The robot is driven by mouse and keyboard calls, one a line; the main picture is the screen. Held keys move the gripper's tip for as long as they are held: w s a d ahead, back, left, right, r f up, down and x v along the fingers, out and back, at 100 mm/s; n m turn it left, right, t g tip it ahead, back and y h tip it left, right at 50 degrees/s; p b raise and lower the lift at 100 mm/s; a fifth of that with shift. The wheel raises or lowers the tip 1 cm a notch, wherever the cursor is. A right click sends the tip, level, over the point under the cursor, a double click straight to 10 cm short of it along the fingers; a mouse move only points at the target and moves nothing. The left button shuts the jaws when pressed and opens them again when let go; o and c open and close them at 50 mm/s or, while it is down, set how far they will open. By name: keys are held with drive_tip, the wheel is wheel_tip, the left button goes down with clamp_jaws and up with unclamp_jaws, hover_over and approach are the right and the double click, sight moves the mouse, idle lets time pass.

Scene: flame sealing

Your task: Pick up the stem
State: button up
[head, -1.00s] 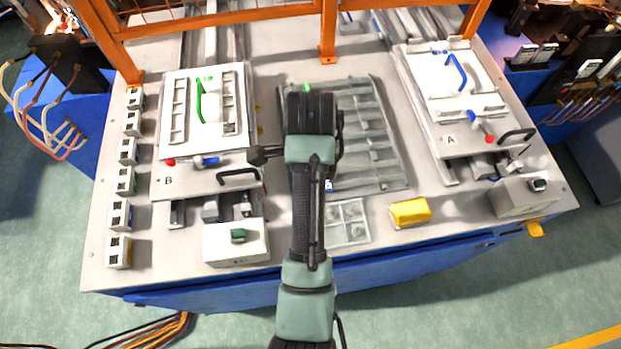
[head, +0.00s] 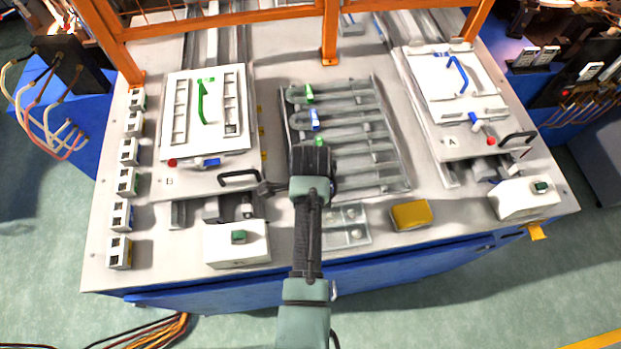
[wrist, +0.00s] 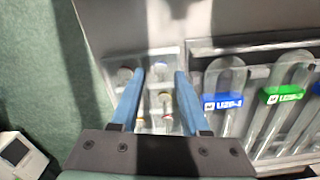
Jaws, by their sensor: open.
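A small clear compartment tray (head: 361,237) lies at the table's front, partly hidden by my arm in the head view. The wrist view shows this tray (wrist: 153,50) holding several small stem-like pieces with round glassy ends. One piece with a red and yellow end (wrist: 167,113) and a paler one with a yellowish end (wrist: 140,120) show between my fingers. My gripper (wrist: 160,76) is open, its two blue fingers spread over the tray with nothing held. I cannot tell its height above the pieces. The fingers are hidden behind my arm in the head view.
A rack (head: 375,150) of U-shaped glass tubes lies just behind the tray, with a blue clip (wrist: 222,102) and a green clip (wrist: 285,95). A yellow block (head: 411,214) sits right of the tray. Fixtures B (head: 180,183) and A (head: 465,143) stand on either side.

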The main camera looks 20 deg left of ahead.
clamp_jaws()
idle(0.7)
